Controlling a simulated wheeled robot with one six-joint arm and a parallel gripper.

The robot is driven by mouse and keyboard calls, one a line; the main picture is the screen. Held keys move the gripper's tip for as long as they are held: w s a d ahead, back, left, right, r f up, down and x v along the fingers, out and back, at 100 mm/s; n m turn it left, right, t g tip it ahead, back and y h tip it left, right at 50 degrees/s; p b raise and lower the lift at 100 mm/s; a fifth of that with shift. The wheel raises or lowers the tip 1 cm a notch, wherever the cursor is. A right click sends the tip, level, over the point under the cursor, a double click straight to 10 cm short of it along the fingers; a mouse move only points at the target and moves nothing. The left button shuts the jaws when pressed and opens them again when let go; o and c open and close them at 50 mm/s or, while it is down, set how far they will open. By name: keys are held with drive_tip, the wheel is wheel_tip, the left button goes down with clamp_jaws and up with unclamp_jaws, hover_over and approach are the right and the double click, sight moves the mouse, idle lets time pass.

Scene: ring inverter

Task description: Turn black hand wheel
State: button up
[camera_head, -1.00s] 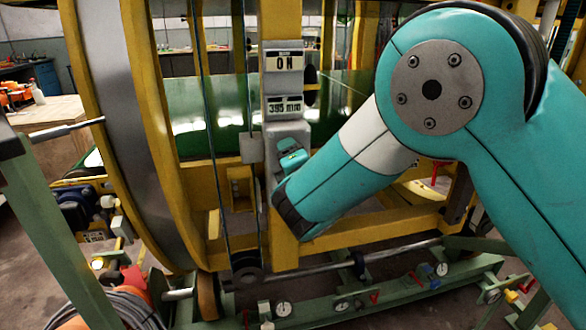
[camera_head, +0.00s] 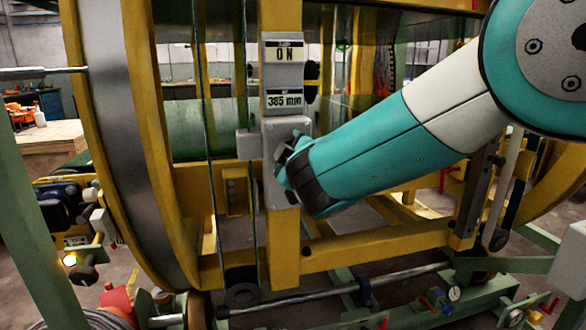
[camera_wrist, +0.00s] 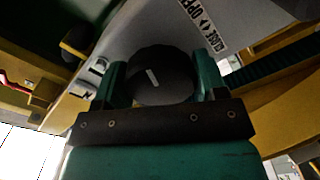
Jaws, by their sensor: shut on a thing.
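The black hand wheel (camera_wrist: 158,85) is round with a short pale mark on its face; the wrist view shows it on a grey housing. My gripper (camera_wrist: 162,76) is shut on it, with one green jaw at each side. In the head view my gripper (camera_head: 287,165) is against the grey box on the yellow post, and the wheel is hidden behind it. A label with "OPEN" and "CLOSE" arrows (camera_wrist: 204,25) lies beside the wheel.
A large yellow and grey ring (camera_head: 125,130) stands at the left. Yellow beams (camera_head: 375,250) run below my arm. A green base frame with gauges (camera_head: 420,315) lies lower down. Thin vertical cables (camera_head: 208,130) hang just left of the post.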

drive_tip(key=m+b, duration=0.7)
drive_tip(key=shift+f+b, duration=0.4)
drive_tip(key=m+b, duration=0.3)
drive_tip(key=m, duration=0.1)
drive_tip(key=shift+b, duration=0.35)
drive_tip(key=m+b, duration=0.3)
drive_tip(key=shift+m, duration=0.4)
drive_tip(key=m+b, duration=0.3)
drive_tip(key=m, duration=0.1)
drive_tip(key=shift+b, duration=0.35)
drive_tip(key=shift+a+r+m+b, duration=0.1)
drive_tip(key=shift+r+m+b, duration=0.1)
drive_tip(key=shift+m+b, duration=1.35)
drive_tip(key=shift+m+p, duration=0.4)
drive_tip(key=shift+m, duration=0.15)
drive_tip(key=o, duration=0.9)
drive_tip(key=shift+o, duration=0.2)
drive_tip(key=shift+r, duration=0.1)
